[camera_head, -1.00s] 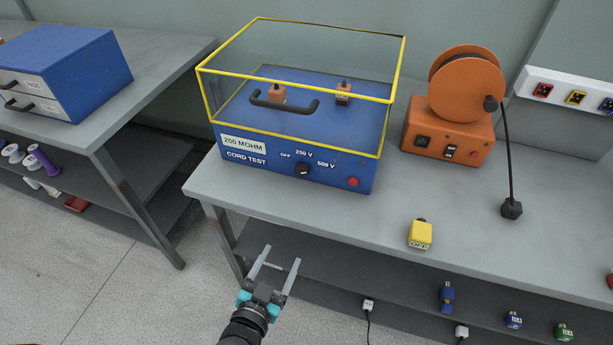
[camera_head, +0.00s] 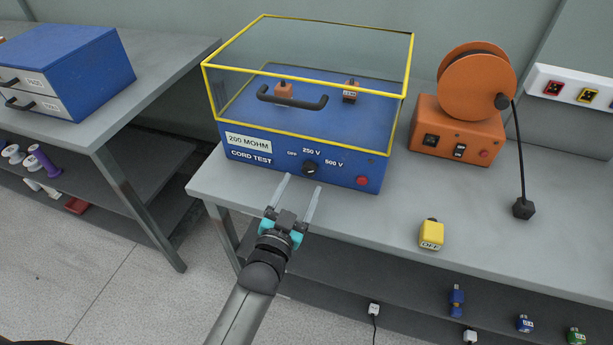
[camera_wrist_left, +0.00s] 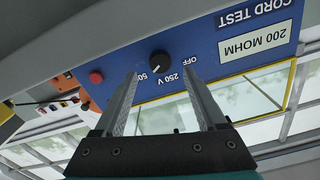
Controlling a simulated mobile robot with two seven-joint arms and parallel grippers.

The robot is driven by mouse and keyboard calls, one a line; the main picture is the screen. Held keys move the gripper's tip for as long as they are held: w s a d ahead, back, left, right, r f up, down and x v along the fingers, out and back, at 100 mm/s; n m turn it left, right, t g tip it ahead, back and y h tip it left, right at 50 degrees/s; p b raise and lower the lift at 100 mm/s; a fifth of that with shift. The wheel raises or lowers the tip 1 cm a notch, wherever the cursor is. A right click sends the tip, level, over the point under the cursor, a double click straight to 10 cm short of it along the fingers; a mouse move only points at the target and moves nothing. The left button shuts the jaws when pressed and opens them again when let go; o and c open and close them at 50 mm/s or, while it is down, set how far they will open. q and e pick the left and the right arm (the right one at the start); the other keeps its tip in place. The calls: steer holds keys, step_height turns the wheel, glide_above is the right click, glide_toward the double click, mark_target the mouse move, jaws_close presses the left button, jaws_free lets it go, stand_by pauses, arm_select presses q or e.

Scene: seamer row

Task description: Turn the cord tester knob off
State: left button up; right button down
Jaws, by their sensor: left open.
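The cord tester is a blue box (camera_head: 270,167) with a yellow-framed clear cover (camera_head: 308,75), closed on top. Its black knob (camera_head: 310,168) sits on the front panel among OFF, 250 V and 500 V labels. In the wrist view, upside down, the knob (camera_wrist_left: 160,61) has a light mark that seems to face the 500 V side. My left gripper (camera_head: 302,182) is open and empty just in front of the panel. Its fingers (camera_wrist_left: 160,73) straddle the knob's position in the wrist view, seemingly short of touching. My right gripper is not in view.
A red button (camera_head: 362,181) is right of the knob. An orange reel unit (camera_head: 457,132) and a yellow OFF-marked block (camera_head: 431,235) stand on the grey bench (camera_head: 400,210), whose front edge is under my left gripper.

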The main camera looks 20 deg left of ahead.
mark_target(308, 172)
arm_select(q)
steer(key=shift+w+d+b, duration=0.1)
steer(key=shift+w+b, duration=0.4)
steer(key=shift+w, duration=1.95)
jaws_close()
